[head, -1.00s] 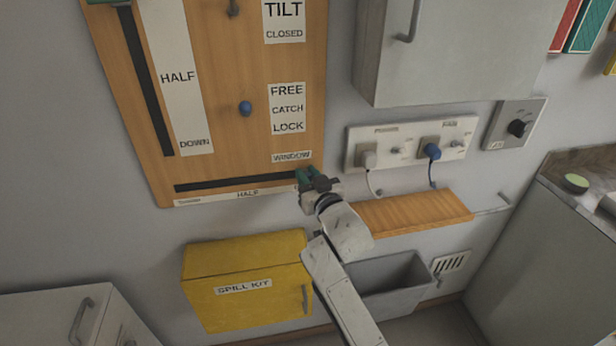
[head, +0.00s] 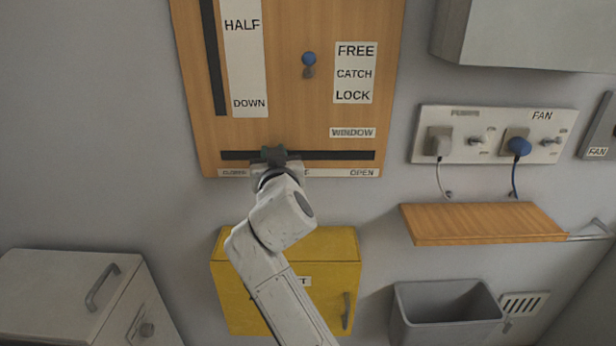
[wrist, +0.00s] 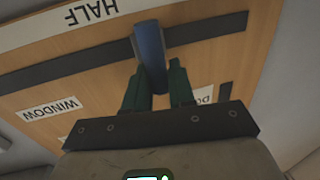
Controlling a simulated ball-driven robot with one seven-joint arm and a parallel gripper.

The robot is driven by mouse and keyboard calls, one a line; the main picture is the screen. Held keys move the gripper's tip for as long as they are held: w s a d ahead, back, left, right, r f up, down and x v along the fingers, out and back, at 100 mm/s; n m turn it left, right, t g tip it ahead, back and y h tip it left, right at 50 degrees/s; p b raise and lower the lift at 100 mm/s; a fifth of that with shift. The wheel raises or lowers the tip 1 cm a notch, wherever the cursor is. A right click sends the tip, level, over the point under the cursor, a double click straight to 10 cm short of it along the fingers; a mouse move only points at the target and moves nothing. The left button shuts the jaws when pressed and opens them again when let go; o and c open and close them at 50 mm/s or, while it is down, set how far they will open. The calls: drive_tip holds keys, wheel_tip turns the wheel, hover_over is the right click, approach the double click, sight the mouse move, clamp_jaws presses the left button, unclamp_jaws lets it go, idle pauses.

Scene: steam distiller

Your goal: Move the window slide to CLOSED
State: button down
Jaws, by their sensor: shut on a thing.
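The window slide is a dark horizontal slot (head: 335,155) low on the wooden board, with a strip of labels below it. The strip reads CLOSED (head: 233,173) at the left end and OPEN (head: 361,173) at the right; my arm mostly covers the HALF label. My gripper (head: 274,153) is at the slot, left of its middle, between CLOSED and HALF. In the wrist view, the green fingers of my gripper (wrist: 156,80) are shut on the blue slide handle (wrist: 150,50), which stands out of the slot. The handle is hidden in the head view.
Above the slot are a WINDOW label (head: 352,132) and a blue knob (head: 308,59) beside FREE, CATCH and LOCK. A yellow spill-kit box (head: 235,290) is below the board. A wooden shelf (head: 480,222) and a socket panel (head: 470,150) are at right. The slot's left part is clear.

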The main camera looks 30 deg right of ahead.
drive_tip(key=w+a+b, duration=0.1)
drive_tip(key=a, duration=0.1)
drive_tip(key=w+a+b, duration=0.1)
drive_tip(key=w+a, duration=0.1)
drive_tip(key=a, duration=0.1)
drive_tip(key=w+a+b, duration=0.2)
drive_tip(key=shift+a+f, duration=0.25)
drive_tip(key=shift+w+a+r+b, duration=0.15)
drive_tip(key=shift+w+a+b, duration=0.25)
drive_tip(key=shift+a+b, duration=0.2)
drive_tip(key=shift+a+r, duration=0.15)
drive_tip(key=c, duration=1.1)
unclamp_jaws()
drive_tip(key=shift+w+a, duration=0.1)
drive_tip(key=shift+w, duration=0.05)
drive_tip(key=v, duration=1)
drive_tip(key=shift+s+a+p, duration=0.1)
drive_tip(key=shift+s+p, duration=0.2)
drive_tip(key=shift+s, duration=0.1)
